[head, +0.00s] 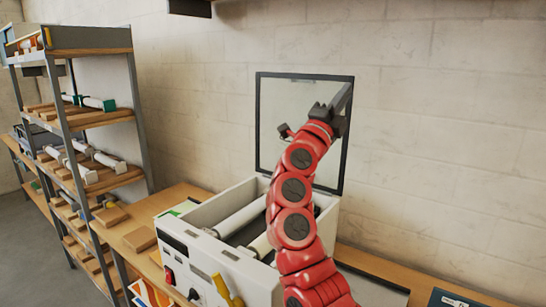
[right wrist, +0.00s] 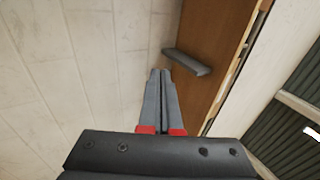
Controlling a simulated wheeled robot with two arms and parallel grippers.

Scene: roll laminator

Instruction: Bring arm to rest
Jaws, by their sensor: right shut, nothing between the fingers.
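My right arm, red with dark joints, reaches up in front of the laminator. Its gripper (head: 344,97) is raised before the open lid (head: 268,125), near the lid's upper right corner. In the right wrist view the two grey fingers (right wrist: 161,74) are together with nothing between them. The white laminator (head: 190,250) stands on the bench with its lid up and pale rollers (head: 240,217) showing inside. My arm hides part of its right side. I cannot tell from the head view how far the gripper is from the lid. My left gripper is not in view.
A metal shelf rack (head: 137,120) with rolls and wooden blocks stands at the left. The wooden bench (head: 378,264) runs along the pale brick wall (head: 450,130). A dark object (head: 190,7) overhangs at the top. The wrist view shows a grey bar (right wrist: 187,62) against a brown surface.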

